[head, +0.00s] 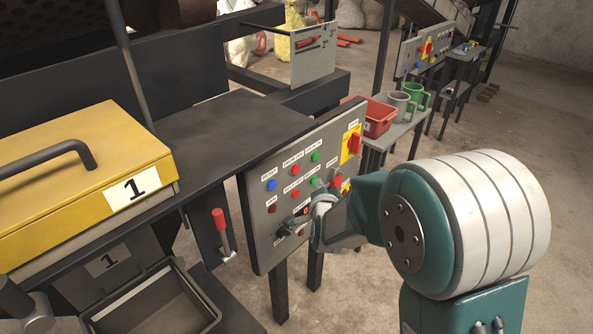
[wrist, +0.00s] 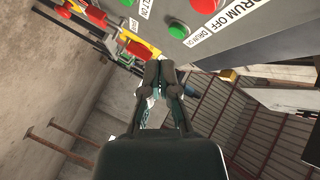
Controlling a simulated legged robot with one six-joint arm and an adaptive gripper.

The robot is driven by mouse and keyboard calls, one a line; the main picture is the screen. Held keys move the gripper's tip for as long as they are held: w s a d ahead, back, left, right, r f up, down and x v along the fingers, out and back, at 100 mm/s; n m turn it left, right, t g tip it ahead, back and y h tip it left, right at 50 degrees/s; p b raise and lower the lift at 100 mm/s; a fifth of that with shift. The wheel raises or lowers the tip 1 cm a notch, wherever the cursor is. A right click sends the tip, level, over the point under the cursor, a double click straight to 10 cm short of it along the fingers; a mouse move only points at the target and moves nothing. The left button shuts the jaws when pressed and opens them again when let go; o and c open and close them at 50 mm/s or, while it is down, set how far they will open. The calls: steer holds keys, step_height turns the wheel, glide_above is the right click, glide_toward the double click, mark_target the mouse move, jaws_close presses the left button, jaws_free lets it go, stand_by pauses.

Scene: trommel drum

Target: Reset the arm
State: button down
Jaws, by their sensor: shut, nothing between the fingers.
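My gripper (head: 290,228) is in front of the lower part of the grey control panel (head: 262,240) in the head view. In the wrist view my gripper (wrist: 160,72) has its two dark fingers together, with nothing between them. The panel (wrist: 150,15) runs along the top of that view, with a green button (wrist: 176,31) and a red button (wrist: 205,5) near a "DRUM OFF" label. The fingertips appear close to the panel, but I cannot tell if they touch it. My wrist hides part of the panel's lower right in the head view.
A yellow lidded box (head: 75,190) marked 1 stands at left. A red-handled lever (head: 221,222) is left of the panel. A red bin (head: 378,122), a grey mug (head: 399,102) and a green mug (head: 418,97) stand on a shelf behind. Open floor (head: 540,130) lies at right.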

stand_by(0.6)
steer(key=s+d+r+n+g, duration=0.3)
steer(key=s+d, duration=0.2)
steer(key=s, duration=0.5)
steer(key=s+d+r+n+g+h, duration=0.1)
steer(key=s+d+r+n+g, duration=0.2)
steer(key=s, duration=0.8)
steer(key=s+d+r+n+g+h, duration=0.1)
steer(key=s+d+r+n+g, duration=0.2)
steer(key=s+d, duration=0.4)
steer(key=s+r+n, duration=0.1)
steer(key=s, duration=0.3)
steer(key=shift+s+d+g, duration=0.2)
steer(key=shift+d+g, duration=0.1)
steer(key=shift+a, duration=0.1)
